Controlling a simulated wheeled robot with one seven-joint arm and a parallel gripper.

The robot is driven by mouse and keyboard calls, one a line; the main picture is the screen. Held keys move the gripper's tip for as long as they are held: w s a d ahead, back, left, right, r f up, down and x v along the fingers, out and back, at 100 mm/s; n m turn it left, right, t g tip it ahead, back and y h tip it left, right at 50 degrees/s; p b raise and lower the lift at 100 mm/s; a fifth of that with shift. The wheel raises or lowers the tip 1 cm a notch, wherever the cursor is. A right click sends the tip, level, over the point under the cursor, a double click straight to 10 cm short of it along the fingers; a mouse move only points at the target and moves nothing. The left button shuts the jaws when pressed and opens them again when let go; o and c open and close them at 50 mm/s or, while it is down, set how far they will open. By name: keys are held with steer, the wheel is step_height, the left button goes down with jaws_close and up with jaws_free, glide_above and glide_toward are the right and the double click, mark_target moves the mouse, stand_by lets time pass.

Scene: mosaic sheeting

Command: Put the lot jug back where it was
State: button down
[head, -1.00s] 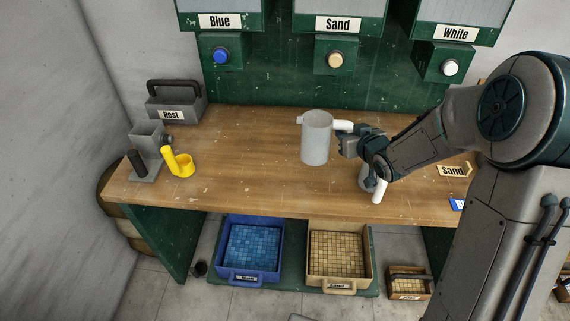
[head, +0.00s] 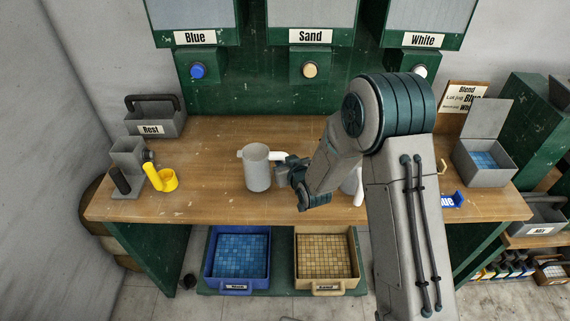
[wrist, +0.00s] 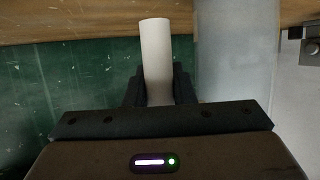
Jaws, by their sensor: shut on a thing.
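A pale grey cylindrical jug (head: 257,168) with a white handle (head: 278,155) is over the middle of the wooden counter, upright. I cannot tell whether its base touches the wood. My gripper (head: 288,168) is shut on the handle from the right. In the wrist view the white handle (wrist: 157,55) stands between the fingers (wrist: 159,88), with the jug's body (wrist: 236,62) beside it on the right. No lettering on the jug is readable.
A second pale vessel (head: 357,187) is half hidden behind my arm. A yellow cup-like holder (head: 167,180), a grey stand (head: 127,160) and the "Rest" caddy (head: 152,122) are at left. A grey box with blue tiles (head: 484,160) stands at right.

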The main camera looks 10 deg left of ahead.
steer(key=shift+f, duration=0.65)
steer(key=shift+f, duration=0.2)
steer(key=c, duration=1.2)
jaws_free()
steer(key=shift+r, duration=0.1)
steer(key=shift+r, duration=0.15)
steer(key=shift+s+d, duration=0.2)
steer(key=shift+s, duration=0.1)
steer(key=b+v, duration=0.2)
steer(key=v, duration=0.9)
steer(key=shift+s+r, duration=0.1)
steer(key=shift+r, duration=0.1)
